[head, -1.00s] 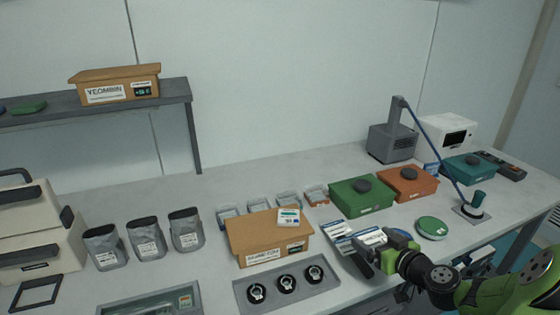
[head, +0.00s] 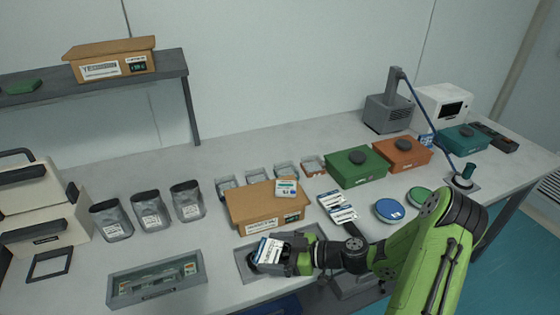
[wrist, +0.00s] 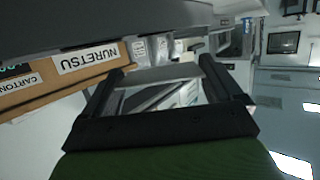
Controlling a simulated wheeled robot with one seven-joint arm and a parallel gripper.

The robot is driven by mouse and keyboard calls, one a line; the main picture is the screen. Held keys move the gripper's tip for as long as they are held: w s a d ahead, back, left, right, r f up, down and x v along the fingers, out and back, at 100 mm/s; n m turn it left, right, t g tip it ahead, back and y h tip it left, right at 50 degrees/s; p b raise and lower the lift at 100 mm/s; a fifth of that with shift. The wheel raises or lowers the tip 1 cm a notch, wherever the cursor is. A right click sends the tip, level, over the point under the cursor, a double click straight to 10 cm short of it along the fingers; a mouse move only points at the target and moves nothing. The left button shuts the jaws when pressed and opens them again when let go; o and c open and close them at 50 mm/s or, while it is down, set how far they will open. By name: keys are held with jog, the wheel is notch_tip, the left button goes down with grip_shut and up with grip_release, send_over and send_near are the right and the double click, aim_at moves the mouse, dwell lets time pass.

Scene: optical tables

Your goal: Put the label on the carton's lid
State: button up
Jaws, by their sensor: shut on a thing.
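The brown carton (head: 262,224) stands on the table with its lid shut. A small white label-like piece with teal marks (head: 286,187) sits on the lid's right part. My gripper (head: 292,255) is shut on a blue-and-white label (head: 268,250), in front of the carton and over the grey tray. In the wrist view the label (wrist: 165,97) lies between my two dark fingers, seen at a steep angle. There the carton (wrist: 60,82) is at the left, with its white NURETSU sticker on the side. More blue-and-white labels (head: 337,207) lie on the table right of the carton.
The grey tray (head: 243,262) is mostly covered by my gripper. A glass-topped case (head: 157,281) and several grey pouches (head: 151,215) stand to the left. Small clear bins (head: 256,176) line the carton's back. Green (head: 357,168) and orange (head: 402,154) boxes and round discs (head: 389,210) are to the right.

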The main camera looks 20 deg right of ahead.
aim_at(355, 229)
jog(key=shift+w+d, duration=0.2)
jog(key=shift+d, duration=0.25)
jog(key=d+m+t+h+b, duration=0.1)
jog(key=d+m+h, duration=0.1)
jog(key=d, duration=0.2)
jog(key=w+d+r+m+t+h, duration=0.1)
jog(key=d+m+t+h, duration=0.1)
jog(key=d, duration=0.3)
jog(key=d+r+m+t+h+b, duration=0.1)
jog(key=d, duration=0.3)
jog(key=shift+w+d+r+m+t+h+b, duration=0.1)
jog(key=shift+w+d+m+t+h+b, duration=0.2)
jog(key=shift+d+m+t+h+b, duration=0.1)
jog(key=s+d+r+m+h, duration=0.1)
jog(key=d+r+m+h, duration=0.1)
jog(key=d, duration=0.3)
jog(key=s+d+r+m+t+h+b, duration=0.1)
jog(key=d+r+m+h, duration=0.1)
jog(key=d, duration=0.4)
jog(key=shift+s+d+m+h, duration=0.3)
jog(key=shift+m+h, duration=0.2)
jog(key=shift+h, duration=0.3)
notch_tip(355, 229, down, 10)
jog(key=b, duration=0.3)
jog(key=shift+r, duration=0.15)
jog(key=shift+a, duration=0.1)
jog(key=shift+f+b, duration=0.25)
jog(key=shift+b, duration=0.25)
jog(key=o, duration=0.7)
jog(key=shift+r, duration=0.1)
